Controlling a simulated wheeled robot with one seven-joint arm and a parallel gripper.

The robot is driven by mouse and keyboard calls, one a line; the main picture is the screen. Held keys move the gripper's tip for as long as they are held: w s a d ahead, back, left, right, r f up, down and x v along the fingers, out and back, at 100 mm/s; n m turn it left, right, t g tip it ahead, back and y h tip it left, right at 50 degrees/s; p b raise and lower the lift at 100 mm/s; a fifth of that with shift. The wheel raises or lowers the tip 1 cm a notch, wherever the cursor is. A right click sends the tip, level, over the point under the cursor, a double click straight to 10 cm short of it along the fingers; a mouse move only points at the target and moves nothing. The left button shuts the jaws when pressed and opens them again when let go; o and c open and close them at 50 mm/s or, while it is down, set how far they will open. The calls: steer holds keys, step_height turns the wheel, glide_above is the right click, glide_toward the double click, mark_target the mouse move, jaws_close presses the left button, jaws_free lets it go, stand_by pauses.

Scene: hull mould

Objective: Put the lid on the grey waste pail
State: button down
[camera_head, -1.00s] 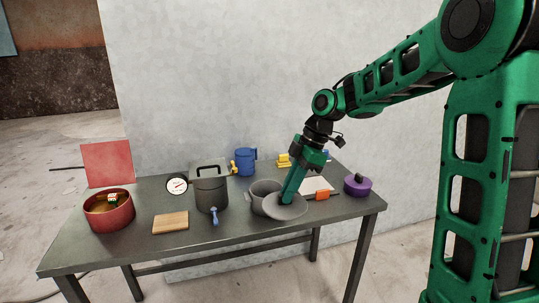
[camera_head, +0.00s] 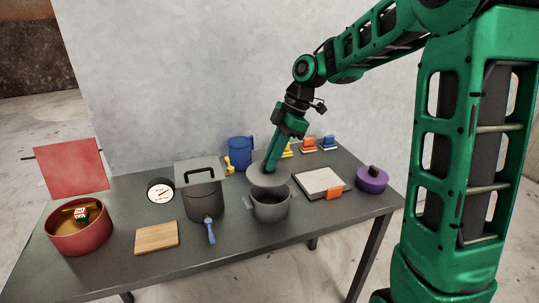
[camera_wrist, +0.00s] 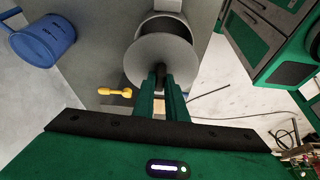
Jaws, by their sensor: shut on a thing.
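The grey waste pail (camera_head: 271,208) stands open on the table, right of the middle. My gripper (camera_head: 269,168) points down and is shut on the grey round lid (camera_head: 263,181). In the head view the lid shows just above and behind the pail's rim, apart from its opening, which is mostly uncovered. In the wrist view my gripper (camera_wrist: 163,78) holds the lid (camera_wrist: 160,57) near its middle, and the lid hides part of the pail (camera_wrist: 166,24) beyond. The part of the lid that the fingers grip is hidden.
A taller dark grey pot (camera_head: 205,203) with a flat handled lid stands left of the pail. A blue mug (camera_head: 240,152) is behind, a white-topped tray (camera_head: 319,181) and purple pot (camera_head: 372,180) are right. A wooden board (camera_head: 157,237) and red pot (camera_head: 79,232) lie left.

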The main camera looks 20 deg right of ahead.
mark_target(276, 170)
steer(key=shift+d+f, duration=0.15)
steer(key=shift+f, duration=3.05)
steer(key=shift+d, duration=0.1)
steer(key=c, duration=1.7)
jaws_free()
steer(key=v, duration=1)
steer(key=shift+d+r, duration=0.15)
steer(key=shift+r, duration=0.2)
steer(key=s+d+f+m+h, duration=0.1)
steer(key=s+d+m, duration=0.3)
steer(key=s+m, duration=0.4)
steer(key=s+d+f+m+h, duration=0.2)
steer(key=s+m, duration=0.5)
steer(key=s, duration=0.5)
steer(key=s+d+f+m+h, duration=0.1)
steer(key=s+d+f+m, duration=0.2)
steer(key=s+d+m, duration=0.3)
steer(key=shift+s+d+m, duration=0.1)
steer(key=shift+s+m, duration=0.55)
steer(key=shift+s, duration=0.6)
steer(key=shift+s+d+m, duration=0.15)
steer(key=shift+s+m, duration=0.5)
steer(key=shift+s, duration=0.65)
